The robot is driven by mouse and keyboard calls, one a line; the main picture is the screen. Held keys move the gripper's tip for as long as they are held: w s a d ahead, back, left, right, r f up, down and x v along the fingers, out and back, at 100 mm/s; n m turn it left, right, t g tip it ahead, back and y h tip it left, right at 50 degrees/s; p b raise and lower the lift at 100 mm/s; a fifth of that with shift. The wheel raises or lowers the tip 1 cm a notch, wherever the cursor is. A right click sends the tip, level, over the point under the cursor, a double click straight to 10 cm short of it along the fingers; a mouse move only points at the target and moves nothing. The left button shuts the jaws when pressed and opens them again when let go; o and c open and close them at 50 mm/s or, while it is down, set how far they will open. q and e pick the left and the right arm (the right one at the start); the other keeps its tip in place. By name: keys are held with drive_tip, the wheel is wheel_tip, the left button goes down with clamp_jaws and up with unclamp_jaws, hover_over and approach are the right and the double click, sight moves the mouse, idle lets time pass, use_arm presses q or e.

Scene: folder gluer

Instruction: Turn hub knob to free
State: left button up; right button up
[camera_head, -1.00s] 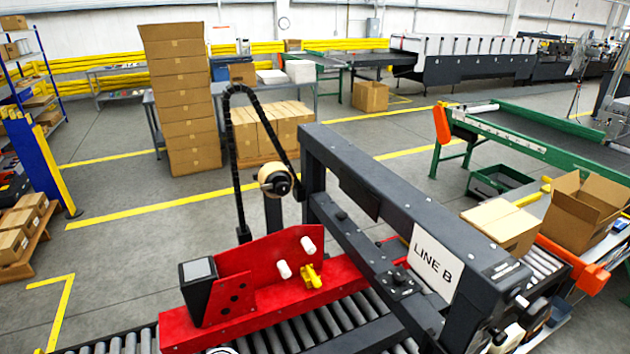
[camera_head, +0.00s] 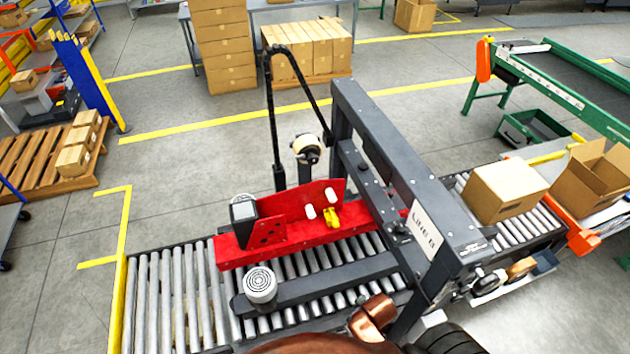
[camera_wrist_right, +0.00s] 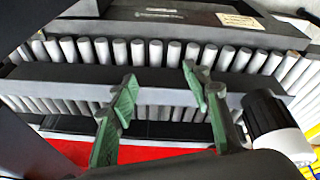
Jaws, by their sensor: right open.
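A roll (camera_head: 307,147) with a dark round hub knob (camera_head: 312,156) on its face stands on a post behind the red plate (camera_head: 285,225) in the head view. The knob's setting is too small to read. A yellow handle (camera_head: 331,216) and two white pegs sit on the red plate. My right gripper (camera_wrist_right: 160,75) is open in the right wrist view, its green fingers apart with nothing between them. A dark bar and rollers show behind the fingers. My left gripper is not in view.
A dark gantry (camera_head: 385,150) with a "LINE B" sign spans the roller conveyor (camera_head: 175,300). A white round cap (camera_head: 260,285) stands on the near rail. A carton (camera_head: 503,190) lies on the rollers at right. A black-and-white cylinder (camera_wrist_right: 275,120) is close beside the right gripper.

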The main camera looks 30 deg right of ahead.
drive_tip(key=w+d+r+n+t+h+p, duration=0.1)
drive_tip(key=w+d+r+n+t+p, duration=0.15)
drive_tip(key=r, duration=1.05)
drive_tip(key=n+t+h+p, duration=0.2)
drive_tip(key=n+t, duration=1)
drive_tip(key=n, duration=1.8)
approach(314, 162)
drive_tip(key=x, duration=0.2)
drive_tip(key=p+x, duration=0.1)
drive_tip(key=x, duration=0.4)
drive_tip(key=shift+w+r, duration=0.15)
drive_tip(key=shift+w, duration=0.25)
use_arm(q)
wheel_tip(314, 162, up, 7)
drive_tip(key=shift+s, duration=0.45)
use_arm(e)
drive_tip(key=shift+w+d+g, duration=0.25)
drive_tip(key=shift+w, duration=0.35)
drive_tip(key=shift+c, duration=0.4)
